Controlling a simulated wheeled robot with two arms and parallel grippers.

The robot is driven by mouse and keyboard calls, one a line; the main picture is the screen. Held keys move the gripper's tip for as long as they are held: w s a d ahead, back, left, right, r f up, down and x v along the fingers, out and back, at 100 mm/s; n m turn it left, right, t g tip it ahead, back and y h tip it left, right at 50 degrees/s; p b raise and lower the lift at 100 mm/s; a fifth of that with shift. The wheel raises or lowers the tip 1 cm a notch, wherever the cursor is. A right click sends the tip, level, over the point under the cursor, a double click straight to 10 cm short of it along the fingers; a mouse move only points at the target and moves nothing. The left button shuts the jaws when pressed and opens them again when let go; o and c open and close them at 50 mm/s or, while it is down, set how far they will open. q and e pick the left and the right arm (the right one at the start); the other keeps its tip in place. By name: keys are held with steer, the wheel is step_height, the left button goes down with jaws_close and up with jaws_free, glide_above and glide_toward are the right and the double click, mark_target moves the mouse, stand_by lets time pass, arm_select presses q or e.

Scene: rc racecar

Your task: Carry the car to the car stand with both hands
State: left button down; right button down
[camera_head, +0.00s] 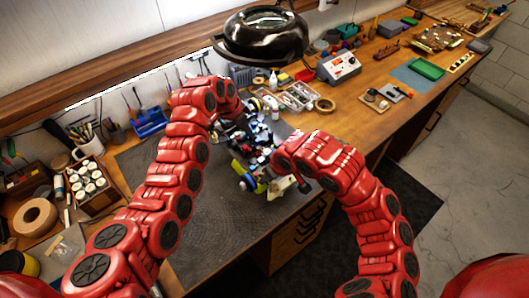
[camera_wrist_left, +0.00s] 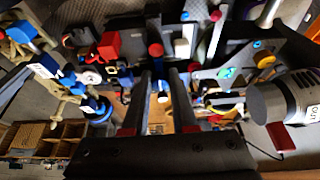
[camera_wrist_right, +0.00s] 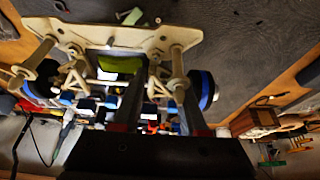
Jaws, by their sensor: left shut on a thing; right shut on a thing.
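The car (camera_head: 280,188), a jumble of blue, white, black and yellow-green parts, is between my two arms at the front of the bench in the head view. My left gripper (camera_wrist_left: 163,82) is shut on the car's dark frame, among red, blue and metal parts. My right gripper (camera_wrist_right: 160,105) is shut on the car at the end with the beige bumper plate, which also shows in the right wrist view (camera_wrist_right: 120,38). My arms hide much of the car and both jaws in the head view. I cannot pick out the car stand.
A dark mat (camera_head: 215,225) covers the bench below the car. A glossy black lamp (camera_head: 262,35) hangs behind. Small trays (camera_head: 297,96) and a tape roll (camera_head: 325,105) lie behind the car. A box of jars (camera_head: 88,185) stands left. The mat's front is clear.

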mark_target(245, 136)
arm_select(q)
steer(key=shift+w+a+r, duration=0.15)
steer(key=shift+w+a, duration=0.05)
steer(key=shift+w, duration=0.1)
arm_select(e)
steer(key=shift+s+f, duration=0.1)
steer(key=shift+f, duration=0.05)
